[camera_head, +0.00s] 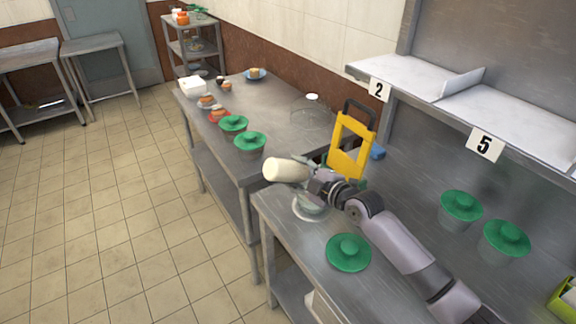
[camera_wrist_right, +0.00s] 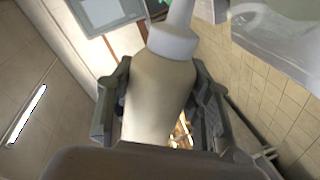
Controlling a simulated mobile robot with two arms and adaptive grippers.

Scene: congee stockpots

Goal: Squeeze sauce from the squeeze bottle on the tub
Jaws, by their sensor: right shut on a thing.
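My right gripper (camera_head: 308,174) is shut on a cream squeeze bottle (camera_head: 287,170) and holds it lying over, well tilted, above the near counter. In the right wrist view the bottle (camera_wrist_right: 160,95) sits between the two dark fingers (camera_wrist_right: 160,110), its pale collar and nozzle toward the top of the picture. In the head view the nozzle cannot be made out. A tub with a pale round rim (camera_head: 309,209) stands below the gripper, without a lid and partly covered by the arm. A green lid (camera_head: 348,253) lies on the counter in front. My left gripper is out of view.
Green-lidded tubs (camera_head: 460,208) stand at the counter's right, under a shelf marked 2 and 5 (camera_head: 510,110). A yellow grater-like stand (camera_head: 351,145) is behind the gripper. The far counter holds more lidded tubs (camera_head: 249,143), plates with food and a glass dome (camera_head: 312,112).

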